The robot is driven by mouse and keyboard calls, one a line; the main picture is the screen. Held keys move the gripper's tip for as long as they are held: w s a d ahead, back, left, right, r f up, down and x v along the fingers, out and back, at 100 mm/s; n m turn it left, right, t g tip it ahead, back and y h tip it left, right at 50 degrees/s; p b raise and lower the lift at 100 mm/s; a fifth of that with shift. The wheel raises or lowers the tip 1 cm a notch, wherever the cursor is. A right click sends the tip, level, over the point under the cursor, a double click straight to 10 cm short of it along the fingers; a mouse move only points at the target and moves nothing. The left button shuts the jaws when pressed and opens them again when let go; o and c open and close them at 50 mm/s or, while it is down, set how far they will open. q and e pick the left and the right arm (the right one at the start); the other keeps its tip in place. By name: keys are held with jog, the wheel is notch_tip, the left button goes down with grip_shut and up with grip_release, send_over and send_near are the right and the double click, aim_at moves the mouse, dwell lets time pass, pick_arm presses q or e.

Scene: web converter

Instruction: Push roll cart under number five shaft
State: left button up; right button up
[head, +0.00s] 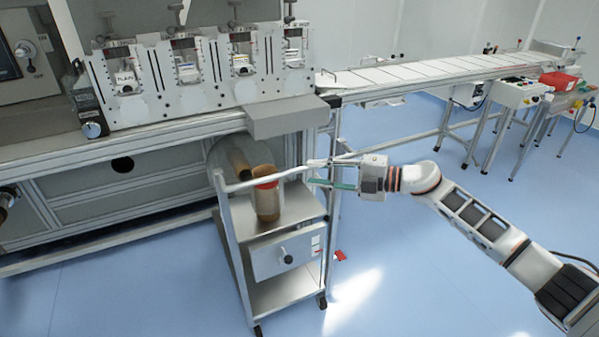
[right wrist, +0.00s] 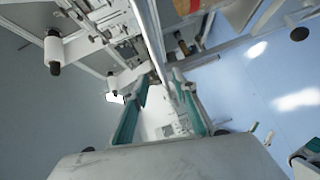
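The roll cart (head: 283,245) is a grey metal cart with shelves, a drawer and small wheels. It stands on the blue floor in front of the converter machine (head: 130,165). Its white handle rail (head: 262,180) runs along the top. My right gripper (head: 312,172) is at the right end of this rail, with its fingers apart. In the right wrist view, the teal fingers (right wrist: 160,112) are spread and a pale bar runs towards the gap between them; I cannot tell whether they touch it. No number five label is legible on a shaft. My left gripper is not in view.
A brown roll (head: 266,200) with a red band stands on the cart top. Behind it is a large translucent disc with a brown core (head: 240,164). A conveyor (head: 430,72) extends right. Open floor (head: 420,280) lies right of the cart.

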jog(key=shift+v, duration=2)
jog(key=s+a+f+m+t, duration=0.4)
jog(key=s+f+m+t, duration=0.2)
jog(key=s+f+m, duration=0.3)
pick_arm(q)
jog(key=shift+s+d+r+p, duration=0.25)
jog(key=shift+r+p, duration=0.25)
jog(key=shift+p, duration=0.45)
pick_arm(e)
jog(key=s+d+f+m+g+h, duration=0.1)
jog(key=s+d+f+m+h, duration=0.2)
jog(key=s+f, duration=0.5)
jog(key=s+d+f+m+h, duration=0.3)
jog(key=s+f+m+h, duration=0.2)
jog(key=s+f+m, duration=0.2)
jog(key=s+d+f+m+g+h, duration=0.1)
jog(key=s+d+f+m+h, duration=0.2)
jog(key=s+f+m, duration=0.3)
jog(key=s+f+h, duration=0.1)
jog(key=s+f, duration=0.1)
jog(key=s, duration=0.3)
jog(key=shift+d+f+g, duration=0.2)
jog(key=shift+f+g, duration=0.1)
jog(key=shift+f, duration=0.05)
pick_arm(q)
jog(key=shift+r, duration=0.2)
pick_arm(e)
jog(key=shift+s, duration=0.1)
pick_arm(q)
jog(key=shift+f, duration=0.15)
